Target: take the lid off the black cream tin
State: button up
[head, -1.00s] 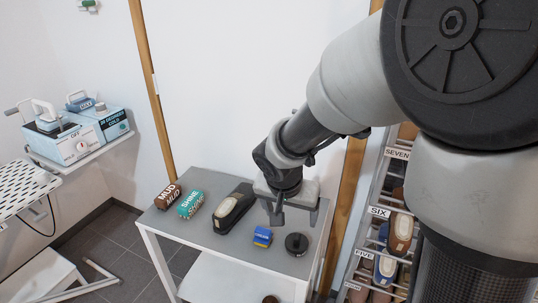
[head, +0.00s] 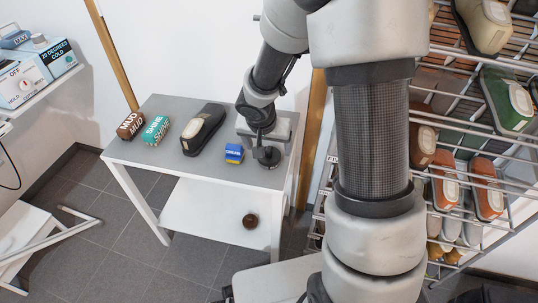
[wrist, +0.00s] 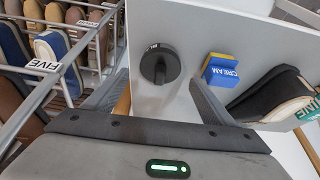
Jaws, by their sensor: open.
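The black cream tin (head: 268,157) is round and dark and stands on the grey table near its right end. In the wrist view the tin (wrist: 160,65) shows from above, with a raised bar across its lid and a small, partly legible white label at its edge. My gripper (head: 264,143) is just above the tin in the head view and partly hides it. In the wrist view my gripper (wrist: 155,88) has its fingers spread wide either side of the tin's line, with nothing between them. I cannot tell the exact height of the fingertips over the lid.
A blue and yellow block marked CREAM (head: 234,153) stands close left of the tin. A black shoe (head: 204,130), a teal SHINE pack (head: 156,129) and a brown MUD pack (head: 131,125) are farther left. A shoe rack (head: 470,150) stands right of the table.

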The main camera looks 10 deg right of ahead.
jog(key=x, duration=0.2)
jog(key=shift+d+f, duration=0.1)
jog(key=shift+f, duration=0.25)
jog(key=shift+w, duration=0.1)
jog(key=shift+r, duration=0.1)
jog(key=c, duration=1.1)
